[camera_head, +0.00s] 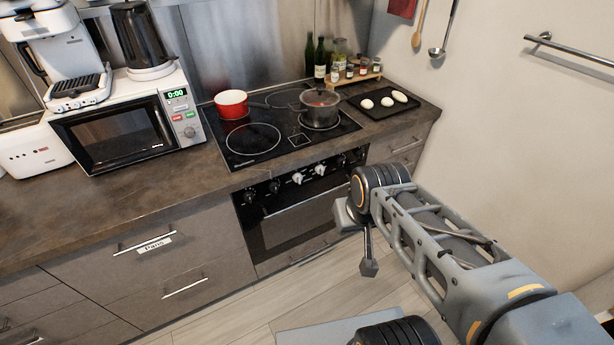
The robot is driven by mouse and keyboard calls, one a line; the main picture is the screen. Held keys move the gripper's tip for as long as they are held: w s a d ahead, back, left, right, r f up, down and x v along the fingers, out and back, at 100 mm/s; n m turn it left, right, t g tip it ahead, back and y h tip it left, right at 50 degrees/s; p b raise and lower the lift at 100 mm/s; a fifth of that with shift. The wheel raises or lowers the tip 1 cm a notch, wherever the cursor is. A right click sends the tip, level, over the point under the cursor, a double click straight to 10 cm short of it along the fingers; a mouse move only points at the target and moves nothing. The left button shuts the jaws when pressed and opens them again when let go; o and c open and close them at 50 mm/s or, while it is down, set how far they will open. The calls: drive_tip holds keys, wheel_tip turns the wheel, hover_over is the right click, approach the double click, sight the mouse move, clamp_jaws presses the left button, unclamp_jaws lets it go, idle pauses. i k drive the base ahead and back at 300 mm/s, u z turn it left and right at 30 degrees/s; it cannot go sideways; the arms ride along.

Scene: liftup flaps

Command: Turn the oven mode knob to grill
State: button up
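The built-in oven (300,222) sits under the counter, with a dark glass door and a horizontal handle. A row of several knobs runs along its black front panel, among them a dark left knob (250,197) and a pale middle knob (297,178). I cannot tell which one is the mode knob, and their markings are too small to read. My gripper (369,267) hangs low, right of the oven door and in front of the cabinets, apart from the knobs. Its fingers are mostly hidden by my arm, so its opening does not show.
Above the oven is a black cooktop (270,137) with a red pot (231,104) and a dark pot (320,107). A microwave (125,130) stands on the left of the counter. Drawers (150,245) flank the oven. The floor (310,290) before it looks clear.

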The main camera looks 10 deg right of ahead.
sight(297, 178)
drive_tip(key=u, duration=0.05)
drive_tip(key=k, duration=0.5)
drive_tip(key=u, duration=1.45)
drive_tip(key=i, duration=1.15)
drive_tip(key=z, duration=2.1)
